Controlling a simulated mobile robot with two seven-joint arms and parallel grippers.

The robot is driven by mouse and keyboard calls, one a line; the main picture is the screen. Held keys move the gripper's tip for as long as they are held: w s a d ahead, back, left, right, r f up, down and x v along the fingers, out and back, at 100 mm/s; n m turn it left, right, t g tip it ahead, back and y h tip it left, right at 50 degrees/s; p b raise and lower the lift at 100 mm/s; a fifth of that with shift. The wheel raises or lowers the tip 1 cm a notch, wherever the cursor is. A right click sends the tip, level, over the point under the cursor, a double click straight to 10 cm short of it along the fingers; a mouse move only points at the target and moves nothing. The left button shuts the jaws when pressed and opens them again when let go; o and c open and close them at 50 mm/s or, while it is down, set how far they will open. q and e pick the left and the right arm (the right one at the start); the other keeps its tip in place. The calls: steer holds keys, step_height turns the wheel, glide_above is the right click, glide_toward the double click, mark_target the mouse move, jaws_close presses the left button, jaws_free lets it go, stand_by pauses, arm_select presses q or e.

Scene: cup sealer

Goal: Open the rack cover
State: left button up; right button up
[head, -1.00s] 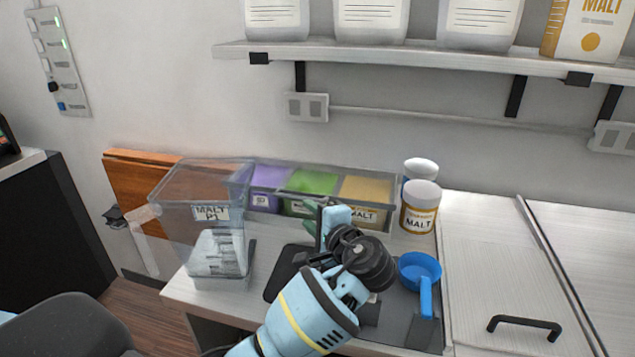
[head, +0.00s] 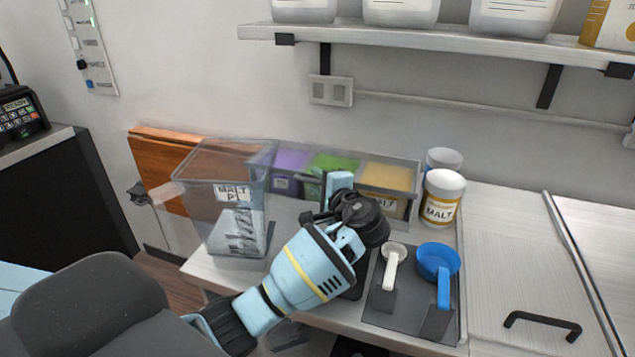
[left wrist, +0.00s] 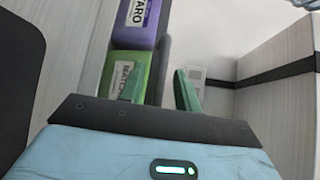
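The clear rack (head: 413,178) stands against the wall and holds purple, green (head: 340,162) and yellow (head: 388,176) compartments. Its see-through cover is hard to make out, and I cannot tell its exact position. My left gripper (head: 321,187) is at the rack's front, before the green compartment. In the left wrist view its two green fingers (left wrist: 158,90) are apart, with a grey rack edge (left wrist: 164,62) running between them. I cannot tell whether they touch it. The TARO label (left wrist: 138,14) and green compartment (left wrist: 128,70) show at that view's left. My right gripper is out of view.
A clear MALT bin (head: 222,190) stands left of the rack. A white scoop (head: 393,260) and a blue scoop (head: 438,263) lie on a dark tray (head: 384,306) at front. A shelf (head: 430,42) hangs above.

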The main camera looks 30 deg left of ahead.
arm_select(q)
steer(key=shift+w+a, duration=0.15)
steer(key=shift+a, duration=0.1)
jaws_close()
stand_by(0.3)
